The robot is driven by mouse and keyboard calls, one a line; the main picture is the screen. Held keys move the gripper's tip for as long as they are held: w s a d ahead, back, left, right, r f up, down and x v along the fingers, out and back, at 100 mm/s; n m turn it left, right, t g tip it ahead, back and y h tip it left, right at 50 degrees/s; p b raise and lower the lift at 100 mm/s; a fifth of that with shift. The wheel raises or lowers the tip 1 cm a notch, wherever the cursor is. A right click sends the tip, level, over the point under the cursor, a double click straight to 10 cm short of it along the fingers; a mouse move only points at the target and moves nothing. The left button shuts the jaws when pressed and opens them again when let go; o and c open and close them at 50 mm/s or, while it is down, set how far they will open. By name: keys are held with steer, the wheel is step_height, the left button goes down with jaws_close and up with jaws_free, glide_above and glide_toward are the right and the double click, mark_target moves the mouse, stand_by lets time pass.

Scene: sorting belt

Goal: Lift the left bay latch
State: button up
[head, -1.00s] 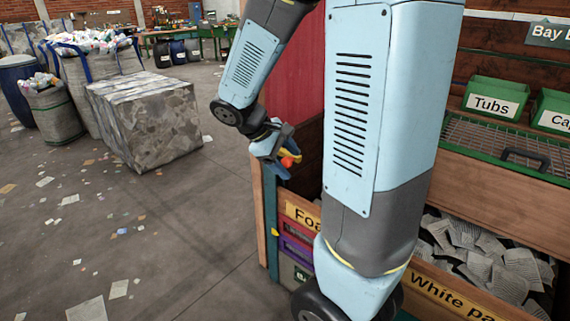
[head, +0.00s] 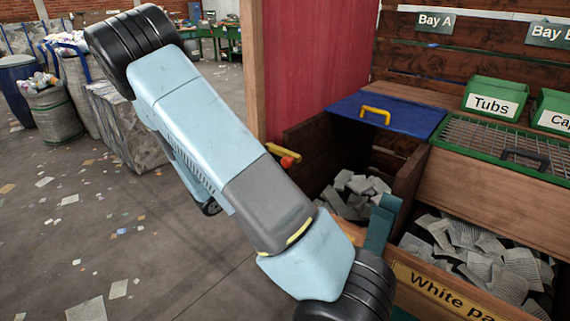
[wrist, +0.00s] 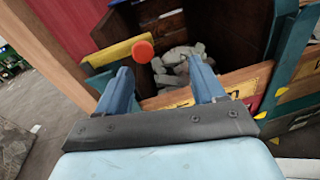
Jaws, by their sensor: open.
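The left bay latch, a yellow bar (head: 282,151) with an orange-red knob (head: 287,162), sits at the front left corner of the left bay (head: 312,136). The bar looks nearly level. In the wrist view the latch bar (wrist: 113,52) and its knob (wrist: 142,51) are ahead of my gripper (wrist: 160,68). The fingers are open, with the knob seen beyond and between their tips, nearer the left finger. Nothing is between the fingers. I cannot tell whether a finger touches the latch.
The blue lid (head: 350,108) with a yellow handle lies behind the left bay's opening, which holds grey pieces (head: 360,190). A red panel (head: 315,70) with a wooden post stands left of the bay. A white paper bin (head: 440,285) is at right.

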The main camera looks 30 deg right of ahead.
mark_target(285, 162)
steer(key=w+d+n, duration=0.1)
steer(key=w+d, duration=0.1)
steer(key=d, duration=0.2)
steer(key=w+d+f+t, duration=0.1)
steer(key=w+d, duration=0.1)
steer(key=d, duration=0.2)
steer(key=w+d+f+n+t, duration=0.1)
steer(key=w+d, duration=0.1)
steer(key=d, duration=0.2)
steer(key=shift+w+f+n, duration=0.2)
steer(key=shift+w+n, duration=0.1)
steer(key=shift+w, duration=0.1)
jaws_close()
steer(key=shift+a, duration=0.3)
stand_by(0.5)
